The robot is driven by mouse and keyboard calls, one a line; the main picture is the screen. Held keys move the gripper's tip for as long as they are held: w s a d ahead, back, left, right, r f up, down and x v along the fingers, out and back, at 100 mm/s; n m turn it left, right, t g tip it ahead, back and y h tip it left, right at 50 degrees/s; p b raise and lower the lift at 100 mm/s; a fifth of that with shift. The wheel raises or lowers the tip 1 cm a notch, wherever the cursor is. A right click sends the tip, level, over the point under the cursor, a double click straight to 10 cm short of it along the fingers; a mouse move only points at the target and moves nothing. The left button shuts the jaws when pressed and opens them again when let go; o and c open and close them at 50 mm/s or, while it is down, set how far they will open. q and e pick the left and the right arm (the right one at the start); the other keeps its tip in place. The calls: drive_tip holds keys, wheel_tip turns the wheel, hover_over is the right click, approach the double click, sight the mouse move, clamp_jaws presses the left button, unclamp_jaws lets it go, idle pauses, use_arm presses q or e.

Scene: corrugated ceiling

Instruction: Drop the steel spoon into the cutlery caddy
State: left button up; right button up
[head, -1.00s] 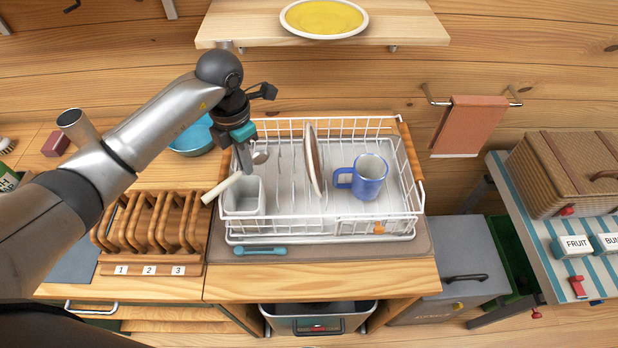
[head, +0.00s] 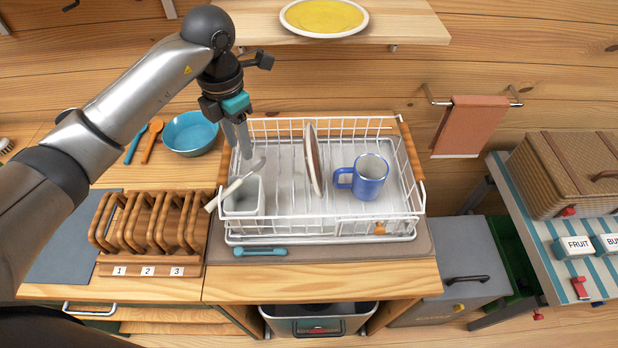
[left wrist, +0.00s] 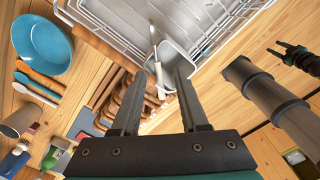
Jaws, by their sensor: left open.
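The steel spoon (head: 238,182), with a pale handle and a metal bowl, lies slanted across the top of the white cutlery caddy (head: 243,206). Its handle sticks out past the caddy's left side and its bowl points up to the right; I cannot tell how it touches the rim. The spoon (left wrist: 158,75) and caddy (left wrist: 176,62) also show in the left wrist view, beyond my fingertips. My left gripper (head: 243,150) is open and empty, just above and behind the spoon. A dark part at the left wrist view's right edge may be my right gripper (left wrist: 292,57); its jaws are unclear.
The caddy stands in the left of a white wire dish rack (head: 330,222), with a plate (head: 313,160) and a blue mug (head: 368,178). A wooden toast rack (head: 150,222) stands left of it. A blue bowl (head: 190,133) is behind left. A teal-handled utensil (head: 260,251) lies in front.

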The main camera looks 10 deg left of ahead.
use_arm(q)
wheel_tip(320, 180, up, 9)
drive_tip(key=shift+r, duration=0.15)
idle(0.6)
